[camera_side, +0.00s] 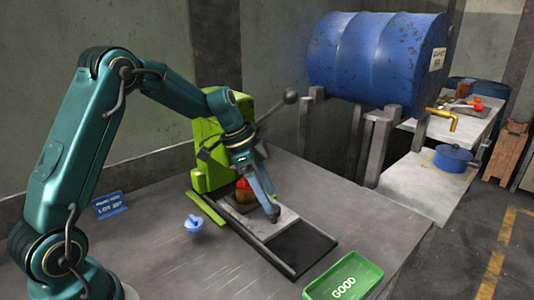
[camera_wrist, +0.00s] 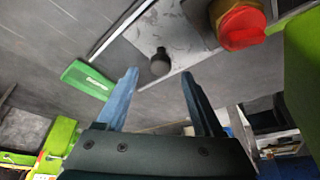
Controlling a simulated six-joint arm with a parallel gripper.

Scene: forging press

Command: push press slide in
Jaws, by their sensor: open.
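The press slide is a pale grey plate (camera_side: 283,222) on dark rails, partly drawn out of the green press (camera_side: 208,150). It also shows at the top of the wrist view (camera_wrist: 178,28). A dark round knob (camera_wrist: 160,63) stands on the plate near its outer edge. My gripper (camera_side: 270,203) is over the plate, pointing down. In the wrist view its two fingers (camera_wrist: 158,80) are apart and empty, with the knob just beyond and between the tips. Whether a finger touches the knob cannot be told. A brass piece with a red top (camera_side: 243,190) sits at the press side of the plate.
A green GOOD tray (camera_side: 345,278) lies right of the rails, near the bench edge. A small blue-and-white object (camera_side: 193,224) and a blue sign (camera_side: 110,204) are on the left. The press lever (camera_side: 290,97) sticks out above.

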